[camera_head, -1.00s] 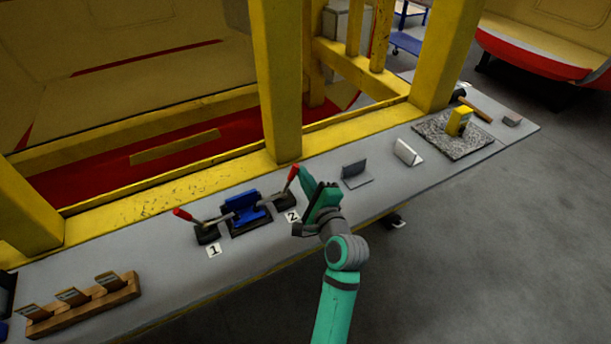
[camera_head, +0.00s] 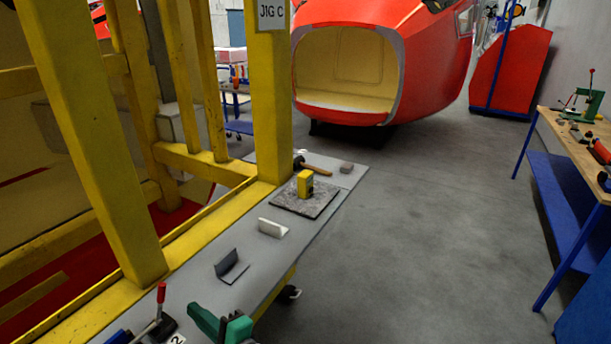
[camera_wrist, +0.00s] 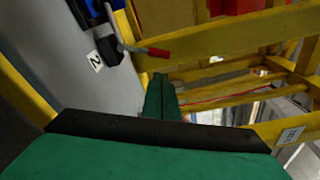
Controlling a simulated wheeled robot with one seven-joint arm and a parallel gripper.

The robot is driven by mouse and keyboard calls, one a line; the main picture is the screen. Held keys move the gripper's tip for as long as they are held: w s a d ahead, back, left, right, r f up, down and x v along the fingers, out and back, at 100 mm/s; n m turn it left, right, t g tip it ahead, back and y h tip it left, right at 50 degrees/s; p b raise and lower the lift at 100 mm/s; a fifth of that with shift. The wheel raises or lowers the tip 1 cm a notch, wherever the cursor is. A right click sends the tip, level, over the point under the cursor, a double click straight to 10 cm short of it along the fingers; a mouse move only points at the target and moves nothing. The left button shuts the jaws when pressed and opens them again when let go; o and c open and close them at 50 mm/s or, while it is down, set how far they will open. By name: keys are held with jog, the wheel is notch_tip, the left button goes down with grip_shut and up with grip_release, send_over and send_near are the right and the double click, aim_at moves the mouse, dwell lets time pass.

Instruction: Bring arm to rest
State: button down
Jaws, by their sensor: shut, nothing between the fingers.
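My green gripper (camera_head: 222,325) is at the bottom edge of the head view, over the near part of the grey bench (camera_head: 318,212). Most of my arm is out of that view. In the wrist view the green fingers (camera_wrist: 160,98) are together with nothing between them. A red-handled clamp lever (camera_head: 160,293) stands just left of the gripper in the head view, by the label 2 (camera_head: 177,340). The red handle (camera_wrist: 158,52) and label 2 (camera_wrist: 95,61) also show in the wrist view, apart from the fingers.
Yellow jig posts (camera_head: 270,95) line the bench's left side. A dark bracket (camera_head: 231,268), a white bracket (camera_head: 272,228) and a yellow block (camera_head: 305,183) on a speckled plate sit farther along. A wooden workbench (camera_head: 575,140) stands at right. Open grey floor lies between.

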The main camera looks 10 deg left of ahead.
jog(key=s+d+f+t+h, duration=0.3)
jog(key=d+f+h, duration=0.2)
jog(key=d+f, duration=0.4)
jog(key=s+d+f+t+h, duration=0.3)
jog(key=s+d+f+h, duration=0.1)
jog(key=d+f, duration=0.5)
jog(key=s+d+r+n+t+h, duration=0.1)
jog(key=s+d+n+h, duration=0.2)
jog(key=s, duration=0.7)
jog(key=s+d+r+n+h, duration=0.2)
jog(key=s+d+n, duration=0.5)
jog(key=s+d, duration=0.4)
jog(key=shift+d+r+t+h, duration=0.2)
jog(key=shift+t+h, duration=0.2)
jog(key=shift+h, duration=0.4)
jog(key=shift+s, duration=0.1)
